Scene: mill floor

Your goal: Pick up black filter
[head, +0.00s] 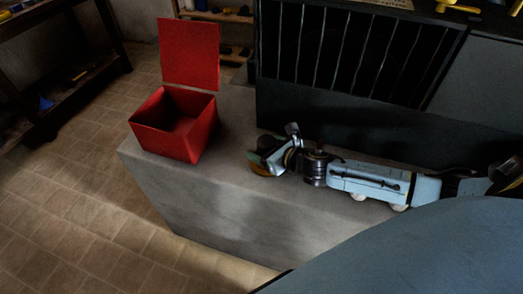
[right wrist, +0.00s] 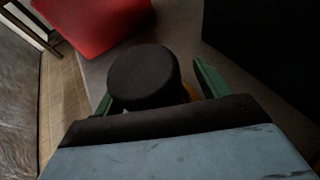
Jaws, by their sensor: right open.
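The black filter (right wrist: 143,76) is a dark, rounded cylinder in the right wrist view, just ahead of the wrist. My right gripper (right wrist: 158,90) is open, with one green finger on each side of the filter. I cannot tell whether the fingers touch it. In the head view my right gripper (head: 272,152) reaches in from the right, low over the grey block. The filter is mostly hidden there among the gripper parts. A yellow-orange piece shows beside the filter, partly covered. My left gripper is not in view.
An open red box (head: 172,140) with its lid raised stands on the grey block (head: 225,205), left of the gripper. A dark cabinet with a barred front (head: 350,115) rises close behind the arm. The block's front left top is clear.

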